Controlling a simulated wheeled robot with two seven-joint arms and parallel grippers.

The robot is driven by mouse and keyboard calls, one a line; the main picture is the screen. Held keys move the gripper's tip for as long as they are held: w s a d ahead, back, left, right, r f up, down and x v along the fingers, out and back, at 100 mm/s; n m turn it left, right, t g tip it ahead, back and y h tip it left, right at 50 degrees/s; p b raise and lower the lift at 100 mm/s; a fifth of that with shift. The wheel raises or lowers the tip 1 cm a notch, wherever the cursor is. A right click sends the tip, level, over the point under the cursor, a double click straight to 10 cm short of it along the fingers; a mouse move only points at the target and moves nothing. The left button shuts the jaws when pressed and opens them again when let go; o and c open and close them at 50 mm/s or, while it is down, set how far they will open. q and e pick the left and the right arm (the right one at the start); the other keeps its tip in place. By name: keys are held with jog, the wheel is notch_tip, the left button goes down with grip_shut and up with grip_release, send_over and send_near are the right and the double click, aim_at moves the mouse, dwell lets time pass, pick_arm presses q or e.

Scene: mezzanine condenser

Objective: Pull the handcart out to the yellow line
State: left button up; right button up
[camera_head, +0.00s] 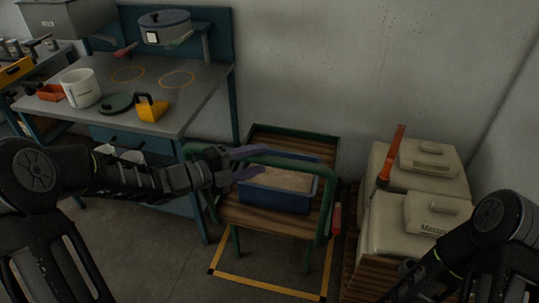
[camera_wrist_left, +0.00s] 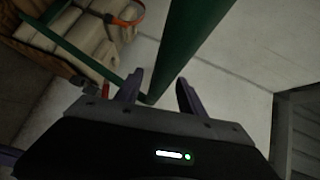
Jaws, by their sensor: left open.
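The handcart (camera_head: 270,219) has a green tube frame and wooden slatted deck, and stands near the back wall. A blue bin (camera_head: 275,198) with pale contents sits on it. The cart's green handle (camera_head: 270,160) curves across its near side. My left gripper (camera_head: 254,162) is open at the handle's left part, purple fingers pointing right. In the left wrist view the green bar (camera_wrist_left: 185,50) runs between the open fingers (camera_wrist_left: 158,92); contact cannot be told. The yellow line (camera_head: 265,286) marks the floor in front of the cart. My right arm enters at lower right; its gripper is out of view.
A workbench (camera_head: 200,92) with a pot, mug and tools stands left of the cart. Stacked pale sacks (camera_head: 415,190) on a wooden base stand close on its right, an orange-handled tool on top. Floor in front is open.

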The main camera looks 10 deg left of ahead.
aim_at(269, 157)
pick_arm(q)
jog(key=x, duration=0.4)
jog(key=shift+d, duration=0.1)
jog(key=shift+c, duration=0.6)
grip_shut()
jog(key=shift+f, duration=0.1)
dwell(0.6)
